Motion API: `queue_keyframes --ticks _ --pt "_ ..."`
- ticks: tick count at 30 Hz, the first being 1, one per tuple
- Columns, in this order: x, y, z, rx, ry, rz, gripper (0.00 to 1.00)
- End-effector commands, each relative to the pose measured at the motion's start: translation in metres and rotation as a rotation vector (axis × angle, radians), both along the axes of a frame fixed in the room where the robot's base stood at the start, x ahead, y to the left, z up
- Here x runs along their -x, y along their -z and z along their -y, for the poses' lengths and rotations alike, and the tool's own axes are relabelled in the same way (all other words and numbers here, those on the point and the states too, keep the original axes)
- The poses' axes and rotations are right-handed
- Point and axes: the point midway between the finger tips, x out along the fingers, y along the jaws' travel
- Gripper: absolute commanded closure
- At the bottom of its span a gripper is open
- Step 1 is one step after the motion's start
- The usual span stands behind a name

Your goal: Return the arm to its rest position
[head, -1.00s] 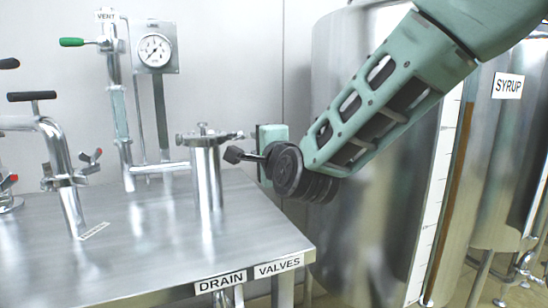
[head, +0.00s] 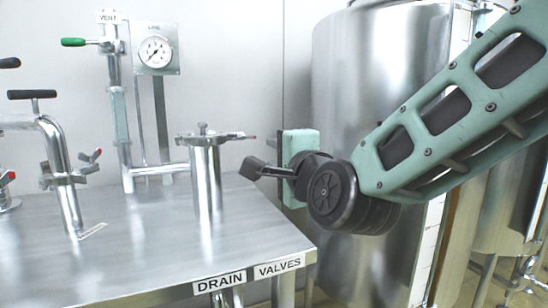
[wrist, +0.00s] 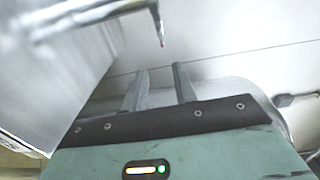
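My gripper (head: 254,168) is in the head view at the right end of the steel table, just right of the upright steel cylinder (head: 206,175). Its dark fingers point left and seem clear of the cylinder. In the wrist view my gripper (wrist: 159,80) shows two grey fingers standing apart with nothing between them. My green arm reaches in from the right edge of the head view, in front of the large steel tank (head: 352,90).
The steel table (head: 150,245) carries a pressure gauge (head: 155,52), a green-handled vent valve (head: 74,42) and a bent pipe (head: 66,190) with a black T-handle. DRAIN and VALVES labels mark its front edge. Another tank stands far right. The table's front middle is bare.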

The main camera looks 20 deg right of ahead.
Motion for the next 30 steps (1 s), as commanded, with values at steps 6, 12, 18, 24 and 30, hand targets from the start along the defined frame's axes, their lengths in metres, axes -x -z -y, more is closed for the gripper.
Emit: queue_keyframes --ticks 6,12,18,24,30 --pt "0.000 0.001 -0.001 0.004 -0.004 -0.004 0.72" --pt "0.009 0.043 -0.041 0.216 -0.179 -0.183 0.72" --pt "0.067 0.130 -0.099 0.715 -0.620 -0.480 0.72" --pt "0.146 0.192 -0.107 1.177 -1.091 -0.661 0.72" --pt "0.206 0.219 -0.086 1.492 -1.475 -0.747 0.72"
